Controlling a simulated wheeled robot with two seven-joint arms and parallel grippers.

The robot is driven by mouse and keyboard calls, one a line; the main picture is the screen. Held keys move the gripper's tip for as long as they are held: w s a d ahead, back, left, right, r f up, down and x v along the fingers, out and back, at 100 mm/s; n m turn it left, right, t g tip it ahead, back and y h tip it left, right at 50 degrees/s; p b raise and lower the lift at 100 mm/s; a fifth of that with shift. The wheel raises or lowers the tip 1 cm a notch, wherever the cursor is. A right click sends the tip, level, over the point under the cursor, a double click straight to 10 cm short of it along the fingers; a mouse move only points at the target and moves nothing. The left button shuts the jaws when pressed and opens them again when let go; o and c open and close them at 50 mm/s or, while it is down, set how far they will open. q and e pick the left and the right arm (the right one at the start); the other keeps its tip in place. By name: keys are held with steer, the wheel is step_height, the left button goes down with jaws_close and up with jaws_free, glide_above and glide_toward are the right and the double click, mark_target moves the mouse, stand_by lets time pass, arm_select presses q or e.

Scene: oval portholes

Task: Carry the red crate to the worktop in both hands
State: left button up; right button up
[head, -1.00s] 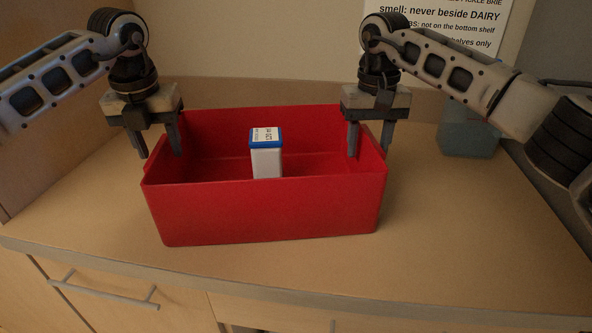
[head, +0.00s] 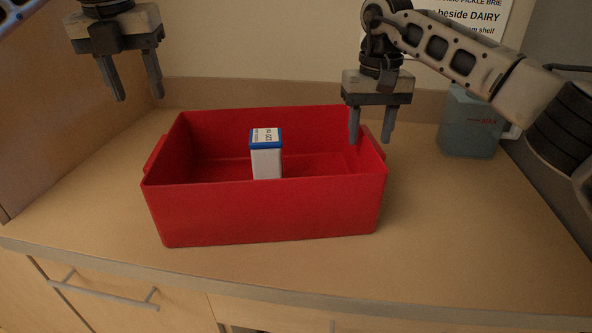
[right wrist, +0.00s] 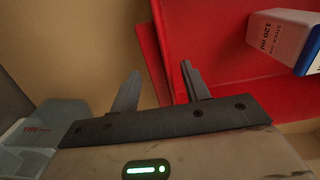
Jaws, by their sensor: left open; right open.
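The red crate (head: 265,212) stands upright on the wooden worktop (head: 440,240). A white carton with a blue top (head: 266,160) stands inside it; it also shows in the right wrist view (right wrist: 283,42). My left gripper (head: 132,98) is open and empty, above and to the left of the crate's left end, clear of it. My right gripper (head: 371,142) is open at the crate's right end, its fingers level with the top of that end wall. In the right wrist view, the crate's red end ledge (right wrist: 160,62) lies ahead of the open fingers (right wrist: 160,90).
A blue-grey jug (head: 468,128) with a MAX mark stands at the back right, behind my right arm. A printed notice (head: 470,18) hangs on the back wall. Drawer fronts with a bar handle (head: 105,292) lie below the worktop's front edge.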

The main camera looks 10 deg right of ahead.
step_height(320, 180, up, 9)
steer(key=shift+r, duration=0.15)
stand_by(0.4)
